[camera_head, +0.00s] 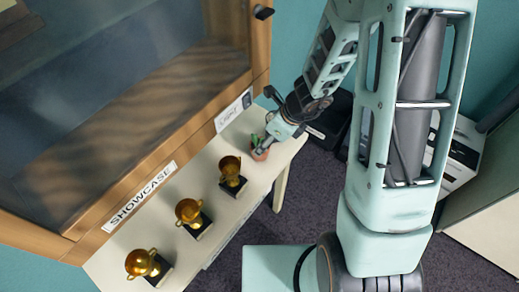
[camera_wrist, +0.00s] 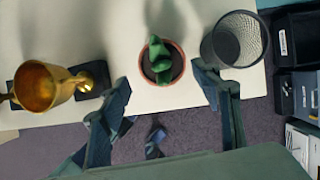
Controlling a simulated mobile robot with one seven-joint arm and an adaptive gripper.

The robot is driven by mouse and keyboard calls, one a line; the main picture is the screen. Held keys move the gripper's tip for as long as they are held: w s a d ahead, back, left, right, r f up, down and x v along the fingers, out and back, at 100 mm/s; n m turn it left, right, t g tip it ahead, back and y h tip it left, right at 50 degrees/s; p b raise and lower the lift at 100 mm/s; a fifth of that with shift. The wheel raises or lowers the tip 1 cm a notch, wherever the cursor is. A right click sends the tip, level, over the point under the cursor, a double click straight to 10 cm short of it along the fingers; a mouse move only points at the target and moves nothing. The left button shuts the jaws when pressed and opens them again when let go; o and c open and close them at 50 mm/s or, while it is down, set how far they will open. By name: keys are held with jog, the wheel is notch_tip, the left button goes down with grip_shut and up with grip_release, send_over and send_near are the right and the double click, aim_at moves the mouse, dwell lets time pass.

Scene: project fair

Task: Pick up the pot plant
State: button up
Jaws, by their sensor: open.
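The pot plant is a small green plant in a terracotta-coloured pot (camera_wrist: 161,62) on the white table (camera_wrist: 150,98). In the head view the pot plant (camera_head: 260,153) sits near the table's right end, partly hidden by my gripper (camera_head: 272,138). In the wrist view my gripper (camera_wrist: 165,98) is open, with its two fingers apart on the left and right. The pot lies ahead of the gap between the fingertips, and nothing is held. I cannot tell how high the gripper is above the pot.
A gold trophy (camera_wrist: 42,86) stands left of the pot and a mesh bin (camera_wrist: 238,40) stands close on its right. Two more trophies (camera_head: 188,211) (camera_head: 142,263) stand along the table. A wooden showcase (camera_head: 150,165) is behind it. Dark boxes (camera_wrist: 300,95) are at the right.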

jog(key=shift+w+b+x, duration=0.15)
jog(key=shift+b+x, duration=0.35)
jog(key=shift+x, duration=1.05)
jog(key=shift+w+b+x, duration=0.1)
jog(key=shift+b+x, duration=0.35)
jog(key=shift+x, duration=1.05)
jog(key=shift+a+r, duration=0.1)
jog(key=shift+r, duration=0.05)
jog(key=shift+c, duration=0.3)
jog(key=c, duration=1)
